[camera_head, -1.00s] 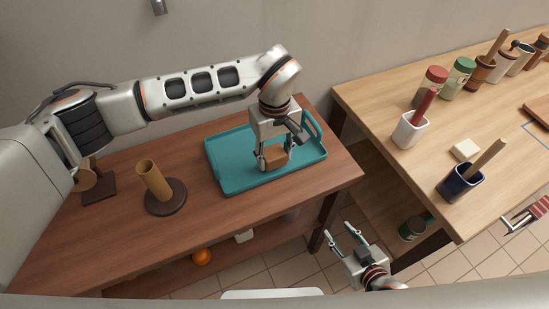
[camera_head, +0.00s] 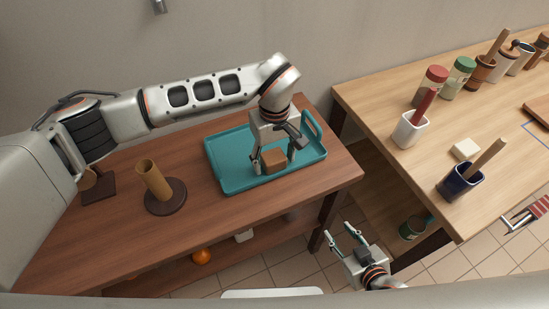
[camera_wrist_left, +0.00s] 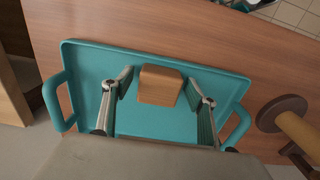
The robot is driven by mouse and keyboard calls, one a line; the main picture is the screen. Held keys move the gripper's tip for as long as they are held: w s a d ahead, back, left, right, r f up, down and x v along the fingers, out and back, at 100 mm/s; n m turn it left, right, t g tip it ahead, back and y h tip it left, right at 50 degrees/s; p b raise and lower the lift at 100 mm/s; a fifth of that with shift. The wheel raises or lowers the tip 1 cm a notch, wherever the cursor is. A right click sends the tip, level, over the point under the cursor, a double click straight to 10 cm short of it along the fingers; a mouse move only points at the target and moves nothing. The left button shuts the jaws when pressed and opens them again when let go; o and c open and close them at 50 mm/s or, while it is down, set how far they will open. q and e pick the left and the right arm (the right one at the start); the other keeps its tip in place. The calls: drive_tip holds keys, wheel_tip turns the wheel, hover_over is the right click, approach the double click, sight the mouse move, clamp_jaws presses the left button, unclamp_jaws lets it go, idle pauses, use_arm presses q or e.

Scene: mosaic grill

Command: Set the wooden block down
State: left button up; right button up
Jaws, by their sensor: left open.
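The wooden block (camera_head: 274,160) rests in the teal tray (camera_head: 232,181) on the dark wooden table. It also shows in the left wrist view (camera_wrist_left: 160,86), near the tray's long side. My left gripper (camera_head: 274,168) is open over the tray. Its fingers stand on either side of the block, with a gap on each side in the left wrist view (camera_wrist_left: 166,92). My right gripper (camera_head: 343,238) hangs low at the front, in front of the gap between the tables, with its fingers spread and nothing between them.
A wooden cylinder on a round dark base (camera_head: 166,196) stands left of the tray. The right table (camera_head: 400,170) holds a white cup (camera_head: 409,131), a dark blue cup (camera_head: 461,184), a pale block (camera_head: 466,149) and several jars. An orange (camera_head: 202,256) lies on the lower shelf.

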sight(274, 158)
use_arm(q)
wheel_tip(274, 158, up, 12)
idle(0.5)
idle(0.4)
